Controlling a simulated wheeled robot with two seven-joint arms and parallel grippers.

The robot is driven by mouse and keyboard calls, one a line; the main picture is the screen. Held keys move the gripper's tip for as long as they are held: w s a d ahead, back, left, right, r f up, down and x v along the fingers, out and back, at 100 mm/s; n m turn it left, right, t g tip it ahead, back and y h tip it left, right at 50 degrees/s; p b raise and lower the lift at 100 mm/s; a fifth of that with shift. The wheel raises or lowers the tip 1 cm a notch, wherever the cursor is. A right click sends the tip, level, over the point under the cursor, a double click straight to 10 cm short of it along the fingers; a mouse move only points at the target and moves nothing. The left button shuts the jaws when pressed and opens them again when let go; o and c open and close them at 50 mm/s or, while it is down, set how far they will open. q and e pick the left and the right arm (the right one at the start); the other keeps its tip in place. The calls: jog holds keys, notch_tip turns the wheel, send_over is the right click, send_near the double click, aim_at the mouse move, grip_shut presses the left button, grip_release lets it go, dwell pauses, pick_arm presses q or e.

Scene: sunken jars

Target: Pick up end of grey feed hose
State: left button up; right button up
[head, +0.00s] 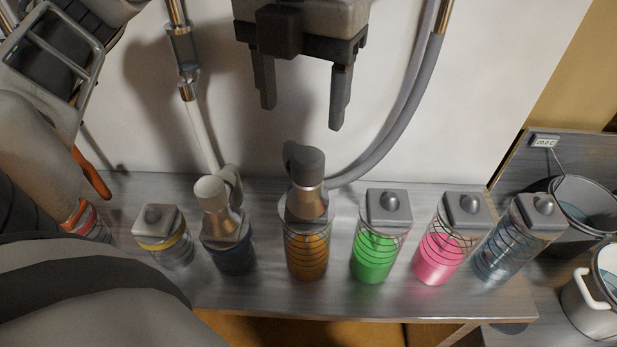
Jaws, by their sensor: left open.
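The grey feed hose (413,100) comes down from a brass-coloured fitting at the top, curves left and runs behind the jar with orange contents (307,258). Its end appears to join a dark grey connector (306,165) with a metal collar, seated upright on that jar's lid. My left gripper (302,115) is open and empty, fingers pointing down, above the connector in the picture and apart from it. Its distance from the connector is hard to judge. My right gripper is not in view.
A white hose (201,135) leads to a pale connector (213,193) on the dark blue jar (232,258). Lidded green (373,255) and pink (440,255) jars stand to the right, near a clear jar (503,250). Buckets (598,302) stand at far right. A wall (480,90) rises behind.

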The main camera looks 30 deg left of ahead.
aim_at(310, 152)
pick_arm(q)
notch_tip(310, 152, down, 4)
jog(key=shift+r, duration=0.2)
jog(key=shift+w+f, duration=0.1)
jog(key=shift+f, duration=0.4)
jog(key=f, duration=0.3)
jog(key=shift+w+d+f, duration=0.2)
jog(key=shift+d+f, duration=0.05)
jog(key=shift+f, duration=0.45)
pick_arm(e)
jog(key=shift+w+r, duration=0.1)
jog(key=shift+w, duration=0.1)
pick_arm(q)
jog(key=shift+c, duration=0.3)
jog(key=c, duration=1)
jog(key=shift+c, duration=0.5)
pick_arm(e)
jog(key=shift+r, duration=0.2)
pick_arm(q)
jog(key=shift+r, duration=0.15)
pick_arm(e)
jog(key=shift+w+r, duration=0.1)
